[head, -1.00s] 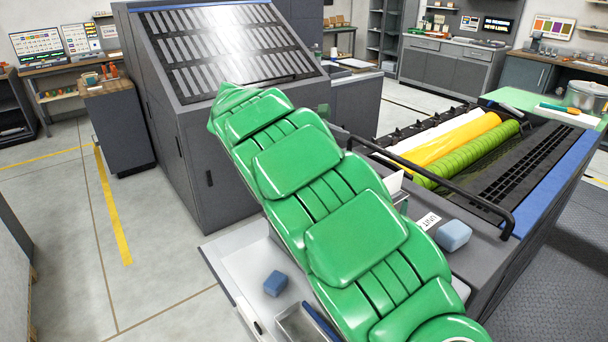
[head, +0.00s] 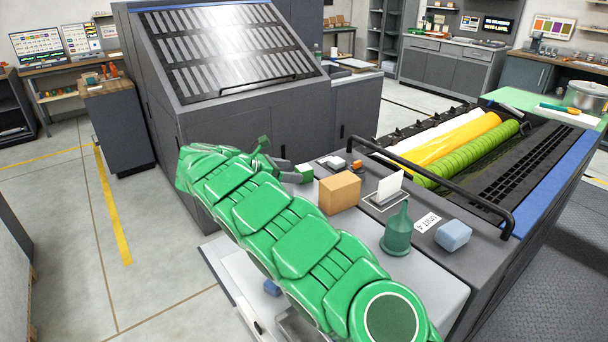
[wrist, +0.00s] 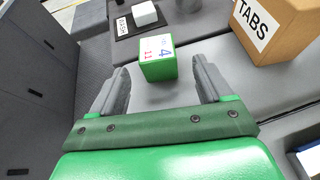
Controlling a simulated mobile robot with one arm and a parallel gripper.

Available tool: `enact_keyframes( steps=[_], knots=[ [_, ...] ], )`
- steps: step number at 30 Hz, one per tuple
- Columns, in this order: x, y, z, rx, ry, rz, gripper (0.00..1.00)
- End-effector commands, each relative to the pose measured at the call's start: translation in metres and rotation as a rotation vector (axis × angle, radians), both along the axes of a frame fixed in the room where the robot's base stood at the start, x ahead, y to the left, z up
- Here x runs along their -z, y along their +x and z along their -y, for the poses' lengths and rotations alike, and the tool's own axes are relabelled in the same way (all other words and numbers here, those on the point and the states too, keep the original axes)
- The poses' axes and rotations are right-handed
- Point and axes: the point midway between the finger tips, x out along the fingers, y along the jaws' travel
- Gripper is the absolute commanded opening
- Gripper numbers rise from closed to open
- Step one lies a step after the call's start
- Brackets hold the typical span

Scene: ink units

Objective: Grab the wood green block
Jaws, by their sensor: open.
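The green block (wrist: 157,67) stands on the grey machine ledge in the wrist view, with a light face bearing red and blue figures. In the head view the green block (head: 304,172) shows small beside my gripper (head: 283,170). In the wrist view my gripper (wrist: 160,92) is open. Its two grey fingers point toward the block, which sits just beyond the fingertips, roughly centred between them. Nothing is between the fingers.
A tan box (wrist: 270,30) labelled TABS stands right of the block; it also shows in the head view (head: 339,192). A white block (wrist: 145,13) on a dark pad lies behind. A green funnel bottle (head: 397,235) and blue block (head: 453,235) stand farther right.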

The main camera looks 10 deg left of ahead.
Motion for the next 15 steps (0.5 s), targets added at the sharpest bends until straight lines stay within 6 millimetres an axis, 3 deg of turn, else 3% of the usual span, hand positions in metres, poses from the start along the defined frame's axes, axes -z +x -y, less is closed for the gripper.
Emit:
enact_keyframes(
  steps=[15],
  knots=[
    [0.012, 0.024, 0.034, 0.004, 0.002, -0.001, 0.79]
  ],
)
